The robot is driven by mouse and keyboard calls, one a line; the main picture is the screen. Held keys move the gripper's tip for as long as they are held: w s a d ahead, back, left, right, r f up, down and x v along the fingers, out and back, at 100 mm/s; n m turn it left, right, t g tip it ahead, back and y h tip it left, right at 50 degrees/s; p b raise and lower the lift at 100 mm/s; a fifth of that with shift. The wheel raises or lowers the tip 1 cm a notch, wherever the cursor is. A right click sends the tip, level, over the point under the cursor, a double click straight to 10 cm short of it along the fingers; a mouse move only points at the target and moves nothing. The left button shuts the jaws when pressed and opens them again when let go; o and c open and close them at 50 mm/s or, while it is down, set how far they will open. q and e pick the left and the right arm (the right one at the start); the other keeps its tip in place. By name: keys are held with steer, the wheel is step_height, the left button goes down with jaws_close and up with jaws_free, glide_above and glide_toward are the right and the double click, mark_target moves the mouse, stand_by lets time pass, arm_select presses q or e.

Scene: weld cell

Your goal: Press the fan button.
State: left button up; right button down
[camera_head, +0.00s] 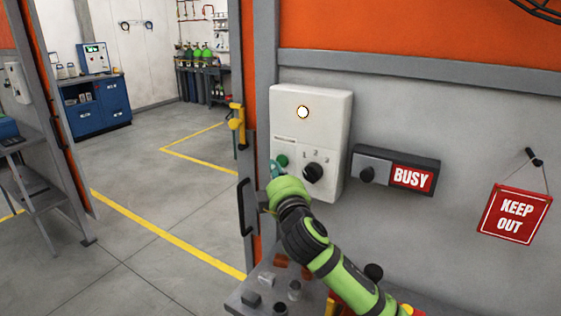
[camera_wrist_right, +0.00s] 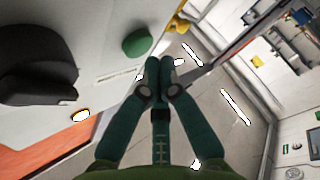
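The white control box (camera_head: 327,125) hangs on the grey wall. It carries a lit round lamp (camera_head: 303,112), a green button (camera_head: 282,160) and a black knob (camera_head: 313,172) marked 1, 2, 3. My right gripper (camera_head: 274,169) is just below and left of the green button, partly hidden by my green wrist. In the right wrist view, its teal fingers (camera_wrist_right: 165,66) are together and empty. The green button (camera_wrist_right: 137,42) shows beside the fingertips with a small gap in the picture; the black knob (camera_wrist_right: 36,66) is farther left. My left gripper is not in view.
A BUSY sign box (camera_head: 412,177) with its own knob is right of the control box, and a red KEEP OUT sign (camera_head: 515,214) hangs farther right. A small table (camera_head: 240,299) with loose parts stands below. A doorway with a dark handle (camera_head: 244,205) is left.

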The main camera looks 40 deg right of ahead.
steer(key=shift+a, duration=0.1)
steer(key=a, duration=0.1)
steer(key=s+a, duration=0.1)
steer(key=a, duration=0.1)
steer(key=s+a+p, duration=0.1)
steer(key=a, duration=0.1)
steer(key=shift+s+a, duration=0.15)
steer(key=shift+a, duration=0.05)
steer(key=shift+f, duration=0.15)
stand_by(0.5)
